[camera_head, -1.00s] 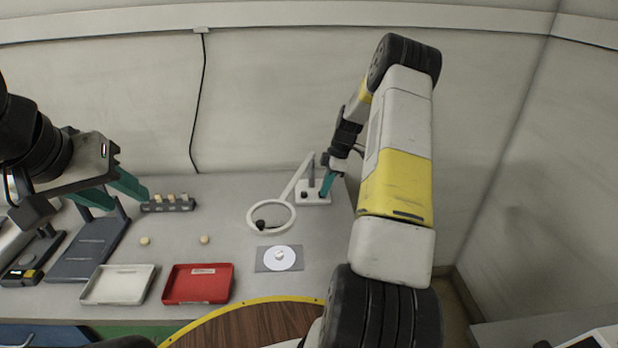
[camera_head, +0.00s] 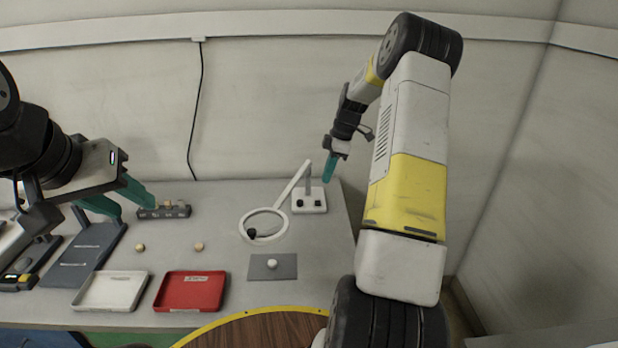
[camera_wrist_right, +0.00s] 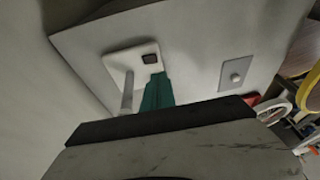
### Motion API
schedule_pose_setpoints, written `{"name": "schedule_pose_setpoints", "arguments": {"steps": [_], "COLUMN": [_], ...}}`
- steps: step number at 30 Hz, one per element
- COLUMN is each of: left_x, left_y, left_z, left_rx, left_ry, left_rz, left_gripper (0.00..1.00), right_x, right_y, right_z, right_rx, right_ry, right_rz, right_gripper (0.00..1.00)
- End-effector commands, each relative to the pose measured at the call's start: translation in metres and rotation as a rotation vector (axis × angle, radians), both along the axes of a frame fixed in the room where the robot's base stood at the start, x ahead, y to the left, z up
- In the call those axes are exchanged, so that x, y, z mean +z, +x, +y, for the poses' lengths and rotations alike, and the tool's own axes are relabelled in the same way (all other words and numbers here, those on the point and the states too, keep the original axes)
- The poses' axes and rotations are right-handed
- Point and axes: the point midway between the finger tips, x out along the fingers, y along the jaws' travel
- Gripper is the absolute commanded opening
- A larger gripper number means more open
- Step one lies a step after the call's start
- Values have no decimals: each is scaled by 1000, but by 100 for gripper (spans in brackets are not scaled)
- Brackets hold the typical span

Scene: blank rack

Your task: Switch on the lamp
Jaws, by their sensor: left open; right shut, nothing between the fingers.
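The lamp is a white ring head (camera_head: 242,226) on a slanted arm (camera_head: 293,180) that rises from a white base (camera_head: 312,207) at the back right of the table. Two dark controls (camera_head: 300,203) show on the base. The base, with one dark control (camera_wrist_right: 150,58) visible, is also in the right wrist view. My right gripper (camera_head: 329,172) is shut and empty, its teal fingers pointing down just above and right of the base in the picture, apparently clear of it. My left gripper (camera_head: 132,203) is open at the far left, away from the lamp.
A grey plate with a pale knob (camera_head: 272,264) lies in front of the lamp. A red tray (camera_head: 191,308), a white tray (camera_head: 110,307) and a dark rack (camera_head: 163,212) stand left. Two small tan pieces lie between. A wall stands behind.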

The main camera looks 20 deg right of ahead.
Motion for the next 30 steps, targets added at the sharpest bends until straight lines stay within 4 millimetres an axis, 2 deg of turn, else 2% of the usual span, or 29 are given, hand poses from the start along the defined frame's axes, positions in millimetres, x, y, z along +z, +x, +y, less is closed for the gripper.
{"name": "schedule_pose_setpoints", "arguments": {"steps": [3, 9, 21, 30], "left_x": [0, 0, 0, 0], "left_y": [0, 0, 0, 0], "left_z": [0, 0, 0, 0], "left_rx": [0, 0, 0, 0], "left_ry": [0, 0, 0, 0], "left_rz": [0, 0, 0, 0], "left_gripper": [41, 41, 41, 41], "right_x": [22, 41, 44, 48], "right_y": [-3, -6, -7, 16], "right_z": [-5, -10, -11, -17], "right_rx": [0, 0, 2, 0], "right_ry": [-1, 0, 1, 3], "right_rz": [-3, -2, -1, 0], "right_gripper": [0, 0, 0, 0]}}
